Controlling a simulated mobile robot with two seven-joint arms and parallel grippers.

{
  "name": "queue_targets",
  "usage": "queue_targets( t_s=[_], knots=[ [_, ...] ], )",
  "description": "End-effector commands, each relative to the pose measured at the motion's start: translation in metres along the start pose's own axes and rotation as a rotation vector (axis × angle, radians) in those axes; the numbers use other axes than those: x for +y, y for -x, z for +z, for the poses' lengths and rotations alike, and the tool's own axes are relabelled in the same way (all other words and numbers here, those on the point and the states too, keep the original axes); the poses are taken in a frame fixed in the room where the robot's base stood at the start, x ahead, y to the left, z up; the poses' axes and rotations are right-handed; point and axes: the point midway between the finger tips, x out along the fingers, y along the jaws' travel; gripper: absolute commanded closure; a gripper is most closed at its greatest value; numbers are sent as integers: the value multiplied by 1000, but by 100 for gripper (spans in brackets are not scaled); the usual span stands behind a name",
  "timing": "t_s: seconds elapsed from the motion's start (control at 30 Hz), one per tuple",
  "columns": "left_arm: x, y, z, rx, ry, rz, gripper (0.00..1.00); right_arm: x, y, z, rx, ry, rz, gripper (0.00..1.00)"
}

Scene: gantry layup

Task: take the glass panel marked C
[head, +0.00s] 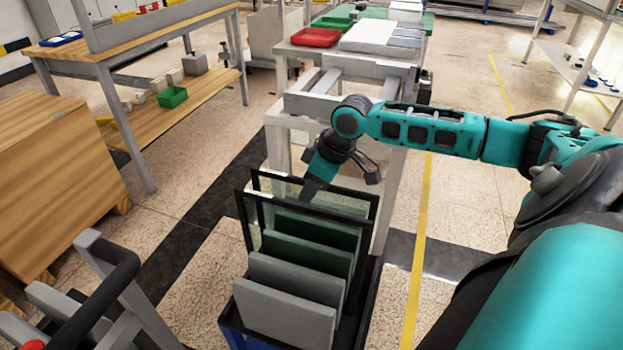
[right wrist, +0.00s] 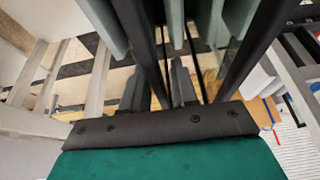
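A dark rack (head: 362,265) holds several upright panels in slots, grey in front, dark green behind them, and clear glass (head: 275,186) in a black frame at the back. No letter C is readable on any of them. My right gripper (head: 311,190) points down at the top of the rack, by the glass and the green panels (head: 312,228). In the right wrist view its two fingers (right wrist: 158,90) are apart, with a dark bar running down between or behind them. I cannot tell if it touches anything. My left gripper is not in view.
A wooden workbench (head: 150,35) is at the upper left, a wooden cabinet (head: 55,170) at the left. The floor right of the rack is open.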

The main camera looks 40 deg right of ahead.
Motion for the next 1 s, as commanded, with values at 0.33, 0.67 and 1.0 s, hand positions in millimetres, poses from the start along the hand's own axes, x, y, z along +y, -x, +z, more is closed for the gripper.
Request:
queue_targets(
  t_s=[0.33, 0.67, 1.0],
  knots=[
    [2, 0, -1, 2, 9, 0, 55, 0, 0, 0, 0, 0, 0, 100],
    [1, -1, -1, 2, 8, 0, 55, 0, 0, 0, 0, 0, 0, 100],
    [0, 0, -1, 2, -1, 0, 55, 0, 0, 0, 0, 0, 0, 100]
  ],
)
